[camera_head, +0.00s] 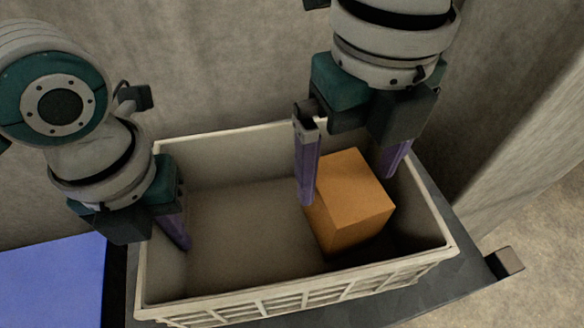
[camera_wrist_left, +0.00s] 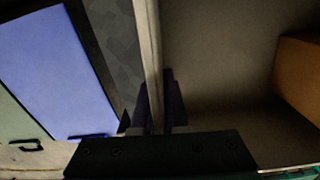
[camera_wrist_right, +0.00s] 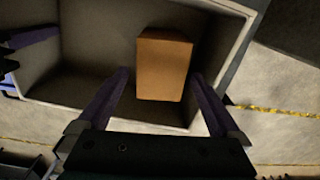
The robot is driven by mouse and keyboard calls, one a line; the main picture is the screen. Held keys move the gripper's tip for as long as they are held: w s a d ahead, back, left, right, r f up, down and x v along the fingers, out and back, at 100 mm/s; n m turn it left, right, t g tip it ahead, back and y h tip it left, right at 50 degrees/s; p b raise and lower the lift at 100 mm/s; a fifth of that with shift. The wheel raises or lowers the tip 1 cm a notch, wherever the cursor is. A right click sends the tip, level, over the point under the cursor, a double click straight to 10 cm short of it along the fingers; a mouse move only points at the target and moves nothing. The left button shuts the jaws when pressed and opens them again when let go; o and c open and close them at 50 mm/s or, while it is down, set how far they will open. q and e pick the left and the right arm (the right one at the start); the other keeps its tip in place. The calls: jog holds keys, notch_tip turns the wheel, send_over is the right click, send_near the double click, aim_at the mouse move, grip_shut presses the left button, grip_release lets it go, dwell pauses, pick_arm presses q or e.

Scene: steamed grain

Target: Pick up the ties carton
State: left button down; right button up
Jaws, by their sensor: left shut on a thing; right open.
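An orange-brown carton (camera_head: 351,205), which I take to be the ties carton, sits inside a white crate (camera_head: 293,298), towards its right end. My left gripper (camera_head: 168,238) is shut on the crate's left wall; in the left wrist view its fingers (camera_wrist_left: 158,112) lie on both sides of that wall. My right gripper (camera_head: 350,180) is open above the carton, one purple finger at its left and one at its far right. In the right wrist view the carton (camera_wrist_right: 164,66) lies beyond and between the open fingers (camera_wrist_right: 160,95). I cannot tell whether they touch it.
The crate's left and middle floor is bare. The crate stands on a dark surface (camera_head: 462,262). A blue panel (camera_head: 55,280) lies left of the crate. A grey wall (camera_head: 230,60) rises behind, and a pale block or wall (camera_head: 530,130) stands at the right.

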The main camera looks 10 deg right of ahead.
notch_tip(320, 180, down, 8)
jog(key=shift+d+r, duration=0.1)
jog(key=shift+r, duration=0.05)
jog(key=shift+w, duration=0.1)
jog(key=c, duration=1.5)
jog(key=shift+r, duration=0.1)
jog(key=shift+c, duration=0.2)
notch_tip(320, 180, up, 10)
pick_arm(q)
jog(key=c, duration=0.9)
grip_release()
jog(key=shift+o, duration=0.2)
jog(key=shift+r, duration=0.1)
